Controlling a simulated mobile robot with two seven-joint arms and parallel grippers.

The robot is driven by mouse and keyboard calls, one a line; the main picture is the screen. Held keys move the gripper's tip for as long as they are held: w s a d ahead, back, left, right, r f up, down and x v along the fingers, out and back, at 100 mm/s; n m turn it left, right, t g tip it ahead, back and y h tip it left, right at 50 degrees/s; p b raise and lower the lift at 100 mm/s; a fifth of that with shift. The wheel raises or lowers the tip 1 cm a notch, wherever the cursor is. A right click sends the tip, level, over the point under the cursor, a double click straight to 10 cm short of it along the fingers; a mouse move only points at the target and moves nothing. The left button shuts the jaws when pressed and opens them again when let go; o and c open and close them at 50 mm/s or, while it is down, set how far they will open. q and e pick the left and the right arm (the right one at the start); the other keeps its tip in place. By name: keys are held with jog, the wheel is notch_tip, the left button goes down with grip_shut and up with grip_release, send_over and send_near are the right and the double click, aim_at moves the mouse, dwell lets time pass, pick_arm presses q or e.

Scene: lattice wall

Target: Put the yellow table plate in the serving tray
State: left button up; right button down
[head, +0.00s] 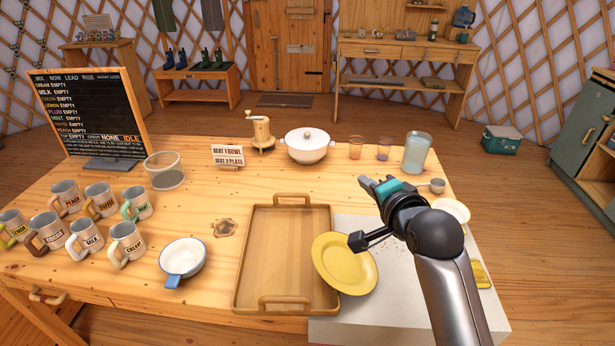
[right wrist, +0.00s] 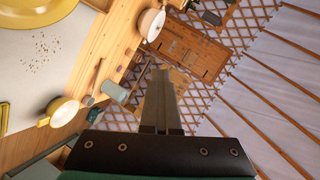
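The yellow plate (head: 345,263) lies on the right side of the wooden serving tray (head: 286,222). Its left part overlaps the tray's right rim and the rest is over the white surface beside it; it looks slightly tilted. Part of it also shows at the top left of the right wrist view (right wrist: 35,14). The tray has a handle at its far and near ends, and its inside is otherwise empty. My right gripper (head: 367,182) is above the table, beyond the plate and apart from it. Its fingers look shut with nothing between them (right wrist: 160,78). My left gripper is not in view.
Several labelled mugs (head: 84,236) stand at the left, with a white-and-blue bowl (head: 184,257) left of the tray. A white lidded pot (head: 307,147) and glasses (head: 417,152) stand at the back. Crumbs (right wrist: 33,58) lie on the white surface (head: 343,329).

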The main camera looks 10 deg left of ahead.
jog(key=s+d+f+n+g+h, duration=0.1)
jog(key=s+d+f+n+g, duration=0.4)
jog(key=s, duration=0.6)
jog(key=s+d+f+n+g+h, duration=0.2)
jog(key=s+f+n, duration=0.1)
jog(key=s+f, duration=0.65)
jog(key=s+d+f+n+g+h, duration=0.1)
jog(key=s+d+f+n+g, duration=0.25)
jog(key=s, duration=0.95)
notch_tip(320, 180, down, 22)
jog(key=s, duration=0.1)
jog(key=s+d+f+n+g, duration=0.1)
jog(key=s+d+f+g, duration=0.1)
jog(key=s+f, duration=1.2)
jog(key=shift+s+d+h, duration=0.15)
jog(key=shift+s+h, duration=0.15)
jog(key=shift+s, duration=0.6)
